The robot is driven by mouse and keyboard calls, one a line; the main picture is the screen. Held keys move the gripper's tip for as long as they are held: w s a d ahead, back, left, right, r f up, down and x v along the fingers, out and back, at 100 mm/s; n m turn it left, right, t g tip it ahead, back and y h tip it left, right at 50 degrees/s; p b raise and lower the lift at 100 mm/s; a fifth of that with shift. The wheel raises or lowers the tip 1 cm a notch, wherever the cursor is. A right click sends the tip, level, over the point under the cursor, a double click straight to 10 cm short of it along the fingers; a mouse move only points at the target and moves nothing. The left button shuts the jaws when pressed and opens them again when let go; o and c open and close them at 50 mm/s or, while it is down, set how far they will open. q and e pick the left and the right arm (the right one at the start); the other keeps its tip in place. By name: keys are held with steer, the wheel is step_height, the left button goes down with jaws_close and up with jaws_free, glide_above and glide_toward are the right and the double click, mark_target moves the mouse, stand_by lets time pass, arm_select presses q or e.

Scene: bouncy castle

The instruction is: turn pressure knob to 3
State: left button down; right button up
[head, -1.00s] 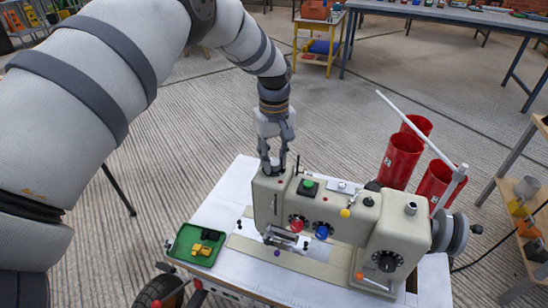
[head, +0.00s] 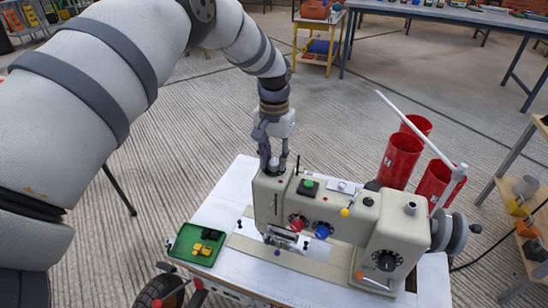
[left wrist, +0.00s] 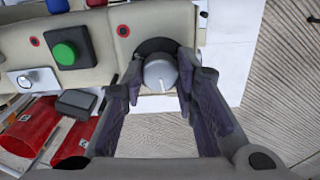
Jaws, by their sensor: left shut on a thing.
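The pressure knob (left wrist: 160,72) is a grey round knob on a black base, on top of the sewing machine's left end. A light pointer line shows on its face, but I cannot read any number. In the head view the sewing machine (head: 335,222) is cream and stands on a white table. My left gripper (head: 274,168) comes down from above onto the knob. In the left wrist view the left gripper (left wrist: 158,85) has its two fingers on either side of the knob, shut on it. My right gripper is in neither view.
A green button (left wrist: 65,53) sits close to the knob. Red and blue dials (head: 321,231) are on the machine's front. A green tray (head: 195,244) lies at the table's left.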

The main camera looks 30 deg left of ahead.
mark_target(274, 162)
arm_select(q)
steer(key=shift+m, duration=0.9)
steer(key=c, duration=1.3)
jaws_free()
step_height(274, 162, up, 12)
steer(key=shift+r, duration=0.1)
